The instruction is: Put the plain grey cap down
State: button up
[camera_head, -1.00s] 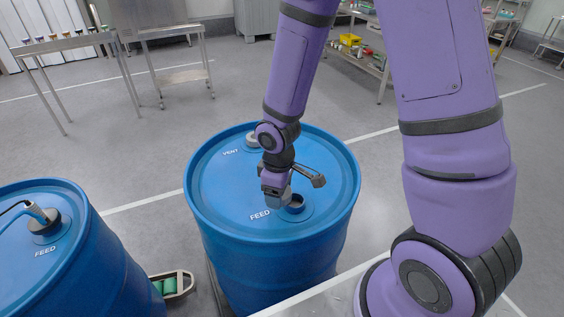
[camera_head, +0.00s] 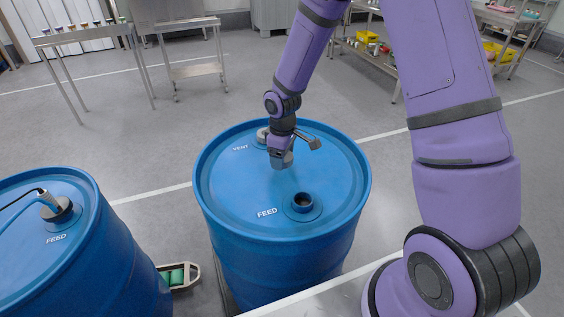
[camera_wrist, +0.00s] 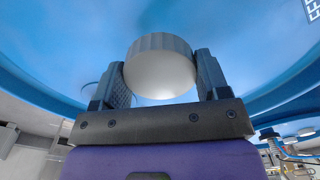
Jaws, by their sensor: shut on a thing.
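The plain grey cap (camera_wrist: 160,72) is held between the two fingers of my gripper (camera_wrist: 162,82) in the wrist view. In the head view my gripper (camera_head: 281,161) is over the top of the middle blue drum (camera_head: 235,200), between the VENT and FEED openings, with the cap (camera_head: 287,159) partly visible at its tip. I cannot tell whether the cap touches the lid. The FEED opening (camera_head: 302,202) on this drum is uncovered and dark inside. The VENT fitting (camera_head: 263,134) is partly hidden behind my wrist.
A second blue drum (camera_head: 85,260) at the left has a hose fitting (camera_head: 55,207) in its FEED opening. A small tray with green things (camera_head: 178,277) sits between the drums. Tables and shelves stand at the back. The drum top's right side is clear.

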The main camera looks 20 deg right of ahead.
jog(key=shift+w+d, duration=0.15)
jog(key=shift+w, duration=0.3)
jog(key=shift+w+f, duration=0.1)
jog(key=shift+f, duration=1.7)
jog(key=shift+f, duration=0.15)
jog(key=o, duration=1.1)
